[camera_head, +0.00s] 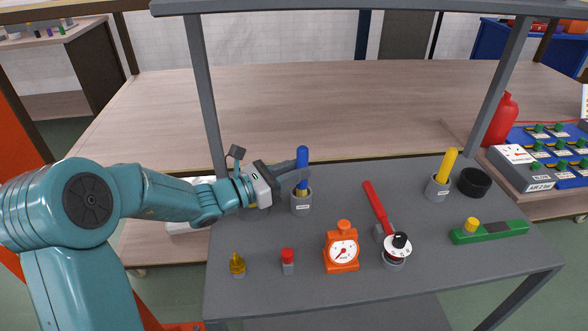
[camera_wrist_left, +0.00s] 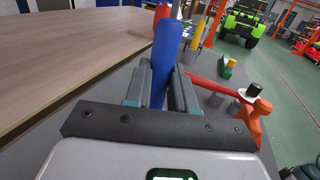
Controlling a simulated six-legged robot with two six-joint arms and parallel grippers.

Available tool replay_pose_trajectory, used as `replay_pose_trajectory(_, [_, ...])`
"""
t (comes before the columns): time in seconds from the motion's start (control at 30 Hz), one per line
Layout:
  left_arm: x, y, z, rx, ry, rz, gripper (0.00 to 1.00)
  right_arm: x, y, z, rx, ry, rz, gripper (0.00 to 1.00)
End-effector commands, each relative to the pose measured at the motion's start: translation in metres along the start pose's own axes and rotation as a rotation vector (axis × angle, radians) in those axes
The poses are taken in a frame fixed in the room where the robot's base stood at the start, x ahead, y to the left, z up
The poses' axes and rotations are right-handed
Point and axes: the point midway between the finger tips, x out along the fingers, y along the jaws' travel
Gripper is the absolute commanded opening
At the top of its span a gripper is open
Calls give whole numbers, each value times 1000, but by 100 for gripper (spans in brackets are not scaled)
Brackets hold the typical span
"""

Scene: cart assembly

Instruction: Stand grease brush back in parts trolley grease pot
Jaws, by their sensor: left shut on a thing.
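The blue-handled brush (camera_head: 302,155) stands upright at a small grey labelled pot (camera_head: 302,204) on the trolley's left side. Its lower end appears to be inside the pot mouth; the bristles are hidden. My left gripper (camera_head: 300,174) comes in from the left and is shut on the blue handle just above the pot. In the left wrist view the blue handle (camera_wrist_left: 165,62) rises between the two fingers. The pot is hidden there by the gripper. My right gripper is not in view.
The grey trolley top (camera_head: 400,290) also holds a yellow-handled item in a second pot (camera_head: 438,187), a black ring (camera_head: 474,182), a red-handled tool (camera_head: 376,205), an orange dial gauge (camera_head: 342,248) and a green level (camera_head: 488,232). A grey post (camera_head: 205,90) rises near my left arm.

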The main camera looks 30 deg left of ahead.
Motion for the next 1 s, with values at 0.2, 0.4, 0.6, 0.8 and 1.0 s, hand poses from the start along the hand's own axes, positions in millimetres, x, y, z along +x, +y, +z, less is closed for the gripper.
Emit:
replay_pose_trajectory(0.2, [0, 0, -10, 0, 0, 0, 0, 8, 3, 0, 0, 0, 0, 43])
replay_pose_trajectory(0.4, [0, 0, -9, 0, 0, 0, 0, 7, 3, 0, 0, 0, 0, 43])
replay_pose_trajectory(0.6, [0, 0, -9, 0, 0, 0, 54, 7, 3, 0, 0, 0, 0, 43])
replay_pose_trajectory(0.8, [-1, 0, -9, 0, 0, 0, 54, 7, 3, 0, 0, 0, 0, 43])
replay_pose_trajectory(1.0, [-24, 1, -8, 0, 1, 4, 54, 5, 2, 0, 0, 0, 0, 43])
